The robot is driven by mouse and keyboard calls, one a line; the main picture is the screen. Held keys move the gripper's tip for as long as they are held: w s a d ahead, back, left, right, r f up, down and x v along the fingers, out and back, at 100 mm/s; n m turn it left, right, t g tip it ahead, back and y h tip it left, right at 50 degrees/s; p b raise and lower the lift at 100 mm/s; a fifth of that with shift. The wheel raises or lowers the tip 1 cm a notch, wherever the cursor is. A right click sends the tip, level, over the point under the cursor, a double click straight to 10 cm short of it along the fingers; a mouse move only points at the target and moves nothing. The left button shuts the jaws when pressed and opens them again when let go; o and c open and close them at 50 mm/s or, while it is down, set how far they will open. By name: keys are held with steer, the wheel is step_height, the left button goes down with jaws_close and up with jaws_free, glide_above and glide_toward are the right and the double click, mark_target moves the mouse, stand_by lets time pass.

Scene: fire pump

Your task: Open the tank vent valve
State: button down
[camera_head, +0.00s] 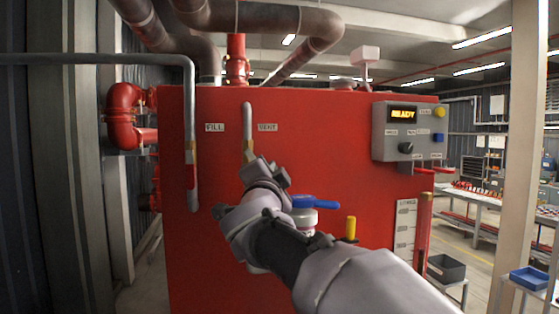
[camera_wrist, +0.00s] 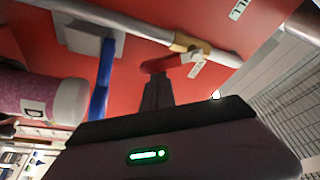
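The vent pipe (camera_head: 248,118) comes down the front of the red tank beside the VENT label (camera_head: 267,127). In the wrist view, the pipe carries a brass valve body (camera_wrist: 190,42) with a short red handle (camera_wrist: 163,64). My gripper (camera_wrist: 157,82) points at this handle, its dark narrow fingertips close to or touching the handle's edge. The fingers look close together, but whether they are shut or hold the handle is unclear. In the head view, my wrist and arm hide the fingers and the handle.
The fill pipe (camera_head: 190,110) runs left of the vent pipe. A blue lever (camera_head: 315,203) sits just right of my wrist; it also shows in the wrist view (camera_wrist: 103,78). A control panel (camera_head: 407,131) reading READY is on the tank's right. Open floor and benches lie beyond.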

steer(key=shift+s+a+f+m+g+h+p, duration=0.15)
steer(key=shift+a+f+m+g+p, duration=0.4)
steer(key=shift+m, duration=0.65)
steer(key=shift+s+a+m+g+h+p, duration=0.1)
steer(key=shift+a+m+g+h+p, duration=0.2)
steer(key=shift+m+p, duration=0.7)
steer(key=shift+s+a+f+m+g+h+p, duration=0.1)
steer(key=shift+a+f+m+g+p, duration=0.3)
steer(key=shift+m, duration=1)
steer(key=shift+a, duration=0.2)
steer(key=shift+d, duration=0.1)
steer(key=s+d+b, duration=0.2)
steer(key=s+d, duration=0.1)
steer(key=s, duration=0.6)
